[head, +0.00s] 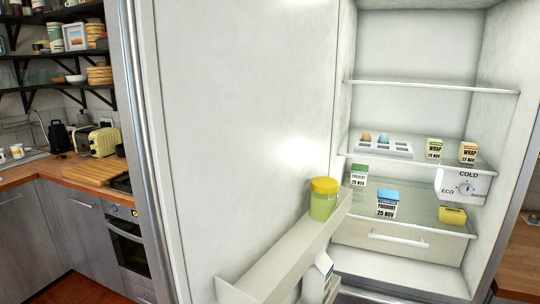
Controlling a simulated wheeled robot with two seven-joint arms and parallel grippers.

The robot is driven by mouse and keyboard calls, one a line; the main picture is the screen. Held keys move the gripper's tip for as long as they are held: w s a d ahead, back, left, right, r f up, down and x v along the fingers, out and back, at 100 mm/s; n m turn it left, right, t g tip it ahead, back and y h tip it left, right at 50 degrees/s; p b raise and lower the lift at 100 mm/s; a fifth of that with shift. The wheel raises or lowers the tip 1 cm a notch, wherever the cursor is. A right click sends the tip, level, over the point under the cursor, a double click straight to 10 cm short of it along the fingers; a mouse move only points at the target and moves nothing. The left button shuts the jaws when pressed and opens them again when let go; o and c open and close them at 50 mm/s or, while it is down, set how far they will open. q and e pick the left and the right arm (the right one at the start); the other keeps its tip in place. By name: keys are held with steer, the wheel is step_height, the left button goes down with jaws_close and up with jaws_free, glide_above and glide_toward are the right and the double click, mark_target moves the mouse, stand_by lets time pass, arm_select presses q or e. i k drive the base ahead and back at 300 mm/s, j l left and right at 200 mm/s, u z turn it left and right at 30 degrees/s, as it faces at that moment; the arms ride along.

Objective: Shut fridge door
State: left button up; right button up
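The fridge door (240,120) stands wide open, its white inner face filling the middle of the head view. Its steel free edge (150,150) is at the left, and its hinge side meets the fridge body at the right. A door shelf (300,245) holds a jar with a yellow lid (323,200) and, lower, a carton (317,277). The open fridge interior (420,50) shows at the right, with several shelves of food. Neither of my grippers is in view.
Inside are an egg tray (382,147), small cartons (387,204) and a dial (465,187), all behind the shelf fronts. Left of the door are a wooden counter (60,173) with a toaster (102,141), an oven (128,250) and wall shelves. A wooden surface (522,260) shows at the right.

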mark_target(227, 109)
steer(key=j+z, duration=0.45)
steer(key=j, duration=0.35)
steer(key=k+j+z, duration=0.1)
steer(key=j+z, duration=0.4)
steer(key=j, duration=0.25)
steer(key=i+j+z, duration=0.15)
steer(key=j, duration=0.2)
steer(key=i+j+z, duration=0.15)
steer(key=j, duration=0.15)
steer(key=i+j+z, duration=0.2)
steer(key=j, duration=0.2)
steer(key=j+z, duration=0.15)
steer(key=j, duration=0.2)
